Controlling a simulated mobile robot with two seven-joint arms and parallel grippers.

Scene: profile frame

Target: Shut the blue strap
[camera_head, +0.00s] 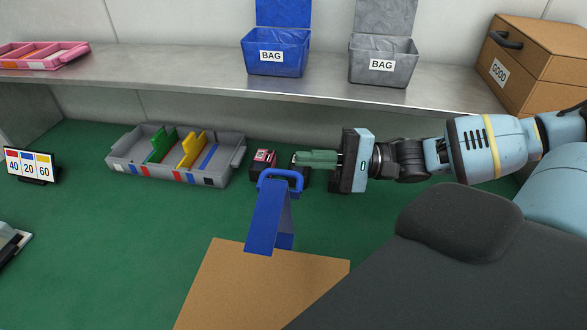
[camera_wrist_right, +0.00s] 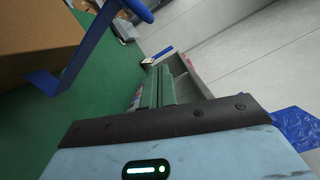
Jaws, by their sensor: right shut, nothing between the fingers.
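The blue strap (camera_head: 264,218) stands up at the far edge of a brown box (camera_head: 225,290). Its flat band rises from the box to a rounded handle loop at the top, so it is raised, not lying flat. In the right wrist view the strap (camera_wrist_right: 72,72) shows at the upper left beside the box (camera_wrist_right: 35,30). My right gripper (camera_head: 298,158) comes in from the right, with its green fingers shut and empty. Its fingertips appear just above and behind the handle loop in the head view; I cannot tell whether they touch it. My left gripper is not in view.
A grey divided tray (camera_head: 118,163) and a small red-and-black item (camera_head: 262,157) lie behind the strap. A number sign (camera_head: 30,166) stands at left. The shelf (camera_head: 180,80) holds blue and grey bins and a GOOD box (camera_head: 548,62).

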